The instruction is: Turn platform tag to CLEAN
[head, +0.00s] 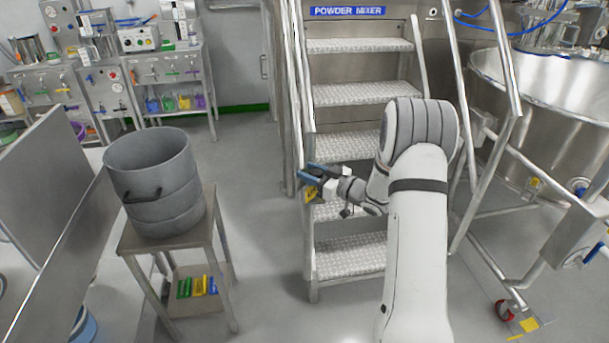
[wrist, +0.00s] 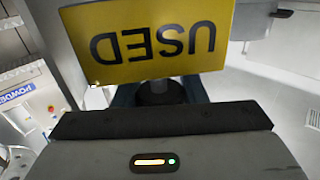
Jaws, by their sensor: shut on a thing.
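The platform tag (wrist: 155,68) is a yellow plate. In the wrist view it fills the upper middle, and its face reads USED, upside down in that picture. My gripper (head: 312,178) is at the left rail of the steps in the head view, with blue fingers. It is shut on the tag, whose small yellow patch (head: 310,193) shows just below the fingers. In the wrist view the dark fingers stand on either side of the tag's lower part, and a dark round piece shows between them. The back of the tag is hidden.
Metal steps (head: 362,93) under a POWDER MIXER sign (head: 347,11) stand behind my arm. A large steel bowl (head: 550,85) is at the right. A grey drum (head: 155,180) stands on a small table (head: 212,235) at the left. The floor between table and steps is clear.

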